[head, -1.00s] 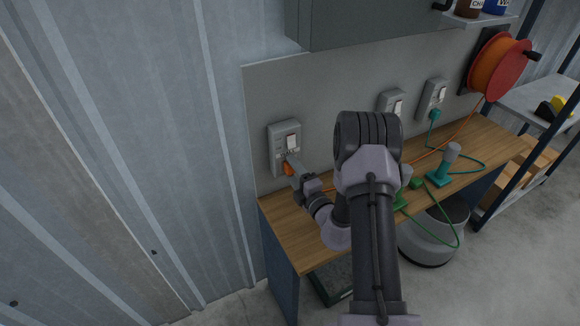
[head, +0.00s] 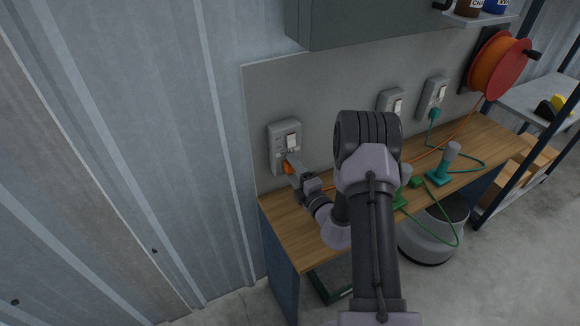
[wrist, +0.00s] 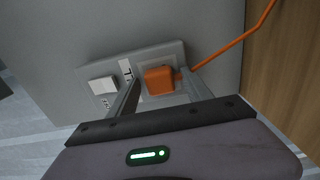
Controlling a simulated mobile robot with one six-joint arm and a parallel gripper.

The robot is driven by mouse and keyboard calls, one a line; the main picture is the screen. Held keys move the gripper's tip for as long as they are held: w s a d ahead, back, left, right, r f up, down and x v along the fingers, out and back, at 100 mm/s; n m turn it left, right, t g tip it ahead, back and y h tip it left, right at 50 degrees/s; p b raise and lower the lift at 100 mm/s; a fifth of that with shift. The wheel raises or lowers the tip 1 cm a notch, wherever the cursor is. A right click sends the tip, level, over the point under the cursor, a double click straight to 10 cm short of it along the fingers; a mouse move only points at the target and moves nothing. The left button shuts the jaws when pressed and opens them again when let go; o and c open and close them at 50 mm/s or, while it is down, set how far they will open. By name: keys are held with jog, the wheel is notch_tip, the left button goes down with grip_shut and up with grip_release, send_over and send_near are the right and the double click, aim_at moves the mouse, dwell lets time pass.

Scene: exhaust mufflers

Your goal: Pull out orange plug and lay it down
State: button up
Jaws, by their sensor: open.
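The orange plug (wrist: 159,81) sits in the left wall socket (head: 285,139), its orange cord leading off to the right in the wrist view. In the head view the plug (head: 288,168) shows as a small orange patch at the socket's lower part. My gripper (wrist: 158,92) is open, with one finger on each side of the plug. I cannot tell whether the fingers touch it. In the head view my gripper (head: 292,167) is right at the socket, and my arm hides part of the bench.
The wooden bench top (head: 287,222) below the socket has bare room at its left end. To the right are a teal-based tool (head: 441,172), a green plug with cord, two more sockets and an orange cable reel (head: 497,66). A grey cabinet (head: 370,22) hangs above.

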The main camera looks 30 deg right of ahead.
dwell(0.3)
grip_shut()
jog(key=s, duration=0.6)
jog(key=shift+b, duration=0.35)
dwell(0.9)
